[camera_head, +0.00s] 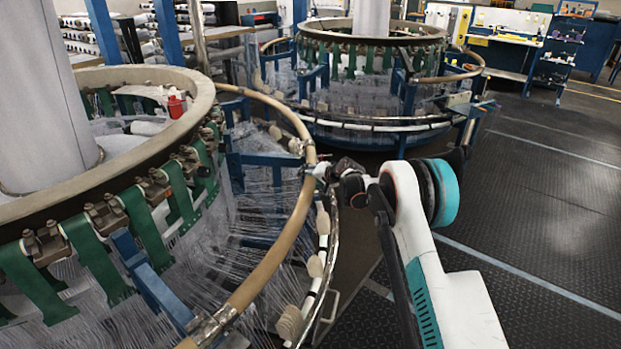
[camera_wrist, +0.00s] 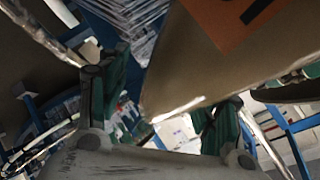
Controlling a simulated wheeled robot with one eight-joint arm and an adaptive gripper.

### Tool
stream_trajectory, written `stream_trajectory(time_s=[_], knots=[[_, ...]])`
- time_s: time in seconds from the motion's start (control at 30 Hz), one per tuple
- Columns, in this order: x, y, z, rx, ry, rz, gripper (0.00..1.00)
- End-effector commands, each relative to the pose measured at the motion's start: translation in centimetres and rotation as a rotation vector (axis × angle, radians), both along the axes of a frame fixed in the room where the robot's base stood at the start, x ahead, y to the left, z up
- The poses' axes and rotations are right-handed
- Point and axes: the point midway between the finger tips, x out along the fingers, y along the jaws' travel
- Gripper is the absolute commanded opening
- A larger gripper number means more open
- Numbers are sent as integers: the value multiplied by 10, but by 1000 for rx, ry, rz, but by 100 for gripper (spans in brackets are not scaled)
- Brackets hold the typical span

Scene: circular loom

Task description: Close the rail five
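The curved tan rail (camera_head: 290,228) runs around the near loom in the head view, with metal joint fittings by my gripper and near the bottom edge. Which section is rail five I cannot tell. My gripper (camera_head: 322,172) is at the rail's right side, close to the upper joint; contact is unclear. In the wrist view my gripper (camera_wrist: 165,98) has its two green-padded fingers spread wide. A brown surface (camera_wrist: 190,60) with an orange label (camera_wrist: 232,18) bearing a dark mark fills the space beyond and between them. I see nothing clamped.
The near loom (camera_head: 110,180) has green straps, blue posts and many fine threads inside the rail. A second circular loom (camera_head: 370,60) stands behind. A workbench (camera_head: 505,40) is at the back right. The dark floor (camera_head: 540,200) on the right is clear.

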Motion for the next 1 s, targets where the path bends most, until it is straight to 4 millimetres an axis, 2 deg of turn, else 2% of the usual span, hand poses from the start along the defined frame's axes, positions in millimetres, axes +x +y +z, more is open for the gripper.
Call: stream_trajectory(time_s=[0.17, 0.33, 0.8, 1.0], knots=[[-1, 0, 2, 1, -1, 0, 59], [-10, -8, 11, 1, -1, -1, 59], [-64, -48, 54, 1, -1, -2, 59], [-77, -57, 64, 1, 0, -1, 59]])
